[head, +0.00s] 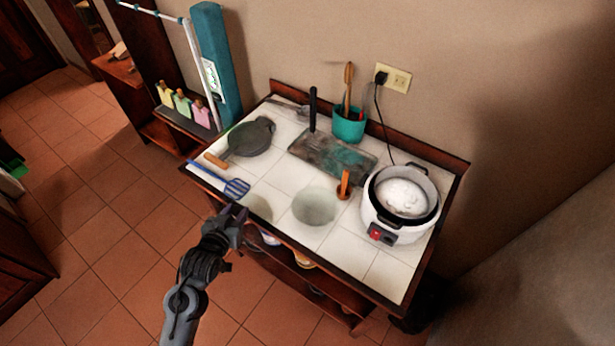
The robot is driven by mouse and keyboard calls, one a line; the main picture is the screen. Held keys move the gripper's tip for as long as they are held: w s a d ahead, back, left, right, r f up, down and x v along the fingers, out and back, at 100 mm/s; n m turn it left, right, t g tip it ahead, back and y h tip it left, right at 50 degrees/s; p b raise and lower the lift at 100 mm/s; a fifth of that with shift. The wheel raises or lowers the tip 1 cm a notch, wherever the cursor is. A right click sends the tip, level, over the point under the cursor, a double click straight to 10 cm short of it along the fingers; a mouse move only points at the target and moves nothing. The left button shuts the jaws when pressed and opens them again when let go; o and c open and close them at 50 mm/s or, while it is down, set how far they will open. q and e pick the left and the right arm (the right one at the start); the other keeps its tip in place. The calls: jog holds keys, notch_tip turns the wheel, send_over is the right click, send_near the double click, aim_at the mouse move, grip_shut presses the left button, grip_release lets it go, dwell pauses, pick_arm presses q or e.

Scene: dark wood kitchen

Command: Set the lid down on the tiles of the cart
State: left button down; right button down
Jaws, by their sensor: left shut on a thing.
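My left gripper (240,211) is at the cart's front-left edge, just in front of the blue slotted spatula. It is shut on a faint, see-through round thing, which looks like the glass lid (259,207). The lid shows against the white tiles just right of the fingertips; its rim is hard to make out, and I cannot tell whether it touches the tiles. The cart (288,189) has a white tiled top with a dark wood rim. The white rice cooker (398,229) stands open at its right end, with white contents inside. My right gripper is not in view.
A pale round bowl (314,206) stands mid-front, right of the lid. A dark pan (250,138), blue spatula (236,188), grey board (333,157), teal utensil pot (349,125) and orange-brown utensil (344,185) are also on top. Tiles at the front right are bare.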

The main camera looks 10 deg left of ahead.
pick_arm(q)
jog(key=shift+s+f, duration=0.3)
jog(key=shift+f, duration=0.5)
jog(key=shift+w+d+f, duration=0.1)
jog(key=shift+d+f, duration=0.1)
jog(key=shift+f, duration=0.05)
jog(key=w+d, duration=0.2)
jog(key=w, duration=0.2)
jog(key=w+d, duration=0.1)
jog(key=w, duration=0.3)
jog(key=w+d+b, duration=0.1)
jog(key=w+d, duration=0.1)
jog(key=w, duration=0.2)
jog(key=shift+w+d, duration=0.35)
jog(key=w, duration=0.1)
jog(key=w+d, duration=0.1)
jog(key=w+f, duration=0.1)
jog(key=shift+w+d, duration=0.2)
jog(key=shift+d, duration=0.05)
jog(key=shift+f, duration=0.25)
jog(key=shift+s+f, duration=0.1)
jog(key=shift+s, duration=0.15)
jog(key=shift+w, duration=0.1)
jog(key=shift+b, duration=0.3)
